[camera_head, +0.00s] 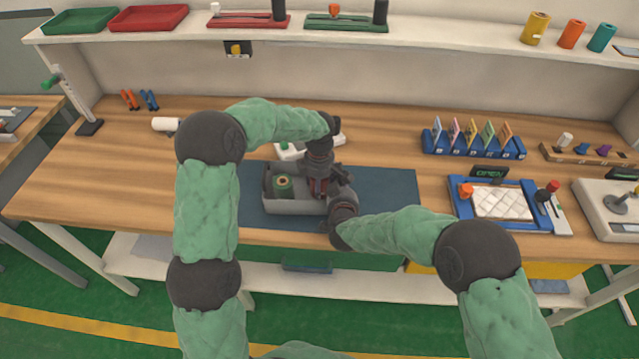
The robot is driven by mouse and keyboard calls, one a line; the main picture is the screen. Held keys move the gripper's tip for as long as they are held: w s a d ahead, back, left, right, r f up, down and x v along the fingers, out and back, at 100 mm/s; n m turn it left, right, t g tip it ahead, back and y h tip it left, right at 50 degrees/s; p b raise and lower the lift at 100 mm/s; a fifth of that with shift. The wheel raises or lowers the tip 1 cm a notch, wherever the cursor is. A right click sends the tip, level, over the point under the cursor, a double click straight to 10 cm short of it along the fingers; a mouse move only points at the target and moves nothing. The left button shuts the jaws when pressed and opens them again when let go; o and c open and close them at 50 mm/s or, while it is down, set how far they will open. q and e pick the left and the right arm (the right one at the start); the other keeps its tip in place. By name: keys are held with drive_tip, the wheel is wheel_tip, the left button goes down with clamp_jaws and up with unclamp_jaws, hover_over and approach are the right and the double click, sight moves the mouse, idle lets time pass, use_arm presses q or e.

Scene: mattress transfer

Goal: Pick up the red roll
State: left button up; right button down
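A grey open bin (292,207) stands on the blue mat at the table's middle. A green roll (283,187) stands upright in its left part. A dark red patch (318,187) shows in the bin's right part, under my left gripper; it may be the red roll, mostly hidden. My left gripper (319,180) points down over the bin's right part. My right gripper (334,186) is at the bin's right end, close beside the left one. The two overlap in view, and their fingers are too small and covered to tell open from shut.
The blue mat (390,190) is bare right of the bin. A white device (290,152) stands behind it. A blue card rack (473,143) and a blue-framed tray (467,211) stand at right. Orange (571,34) and yellow (536,28) rolls stand on the shelf.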

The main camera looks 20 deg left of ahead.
use_arm(q)
drive_tip(key=shift+r, duration=0.1)
drive_tip(key=c, duration=1.1)
wheel_tip(320, 180, up, 18)
use_arm(e)
drive_tip(key=c, duration=1.3)
unclamp_jaws()
